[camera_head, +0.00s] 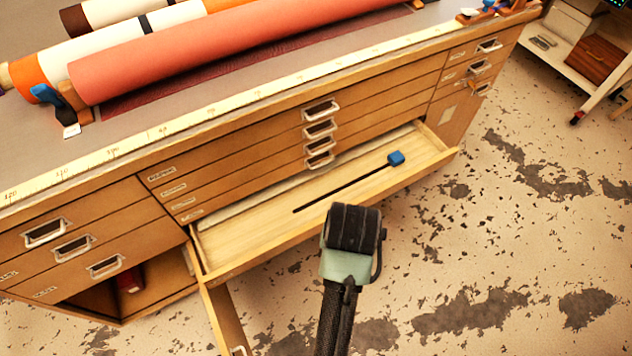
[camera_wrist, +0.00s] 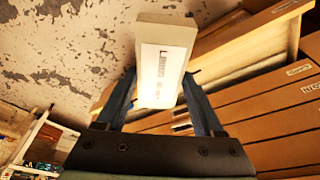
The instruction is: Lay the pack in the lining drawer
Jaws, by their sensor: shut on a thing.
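The pack (camera_wrist: 165,52) is a pale box with a printed label, seen in the wrist view. My gripper (camera_wrist: 160,76) is shut on it, with one dark finger on each side. In the head view my arm's end (camera_head: 350,245) is just in front of the open drawer (camera_head: 245,243) and hides the pack. The drawer is a wide, shallow wooden one, pulled out of the cabinet. A thin black rod with a blue block (camera_head: 396,158) lies in its right half. Its left half looks clear. I cannot read the drawer's label.
Red (camera_head: 185,50) and white-orange rolls lie on the cabinet top, behind a ruler strip (camera_head: 200,120). Closed drawers with metal handles surround the open one. A cabinet door (camera_head: 225,318) hangs open at lower left, beside a compartment with a red object (camera_head: 130,281). Worn floor lies right.

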